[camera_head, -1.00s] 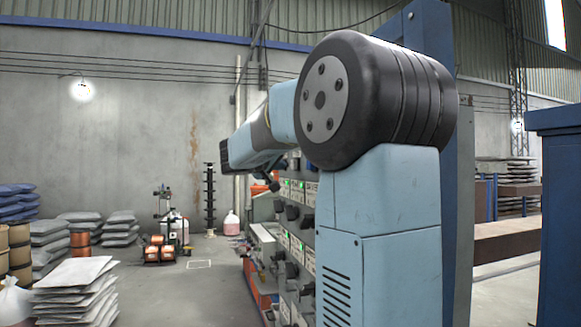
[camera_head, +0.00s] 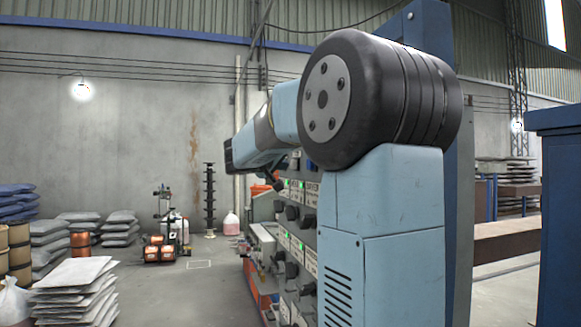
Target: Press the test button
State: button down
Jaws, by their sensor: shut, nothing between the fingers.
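A grey control panel (camera_head: 311,211) stands edge-on to me, partly behind my light blue arm. It carries rows of black knobs, white labels and small green lights. I cannot tell which of these is the test button; it may be hidden behind my arm.
A small machine with copper coils (camera_head: 160,248) and a pink-filled jug (camera_head: 231,224) stand further back. Open floor lies left of the panel. A blue structure (camera_head: 560,215) is close at right.

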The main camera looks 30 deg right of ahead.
jog(key=shift+s+d, duration=0.15)
jog(key=shift+d, duration=0.25)
dwell(0.4)
jog(key=shift+a, duration=0.1)
jog(key=shift+w+a, duration=0.3)
jog(key=shift+a, duration=0.5)
jog(key=shift+w+a, duration=0.2)
jog(key=shift+a, duration=0.6)
jog(key=shift+w+a, duration=0.25)
jog(key=shift+a, duration=0.55)
jog(key=shift+w+a, duration=0.2)
jog(key=shift+a, duration=0.6)
jog(key=s+a+f+g+y, duration=0.1)
jog(key=s+a+f+y, duration=0.25)
jog(key=s+f, duration=0.45)
jog(key=s+a+f+g+y, duration=0.2)
jog(key=s+f+y, duration=0.2)
jog(key=s+f, duration=0.45)
jog(key=s+a+f+n+y, duration=0.1)
jog(key=s+a+f+y, duration=0.2)
jog(key=s+a+f, duration=0.2)
jog(key=s+a+f+n+y, duration=0.1)
jog(key=s+a+f+y, duration=0.3)
jog(key=s, duration=0.8)
jog(key=a+f, duration=0.2)
jog(key=a, duration=0.2)
jog(key=shift+a+f, duration=0.25)
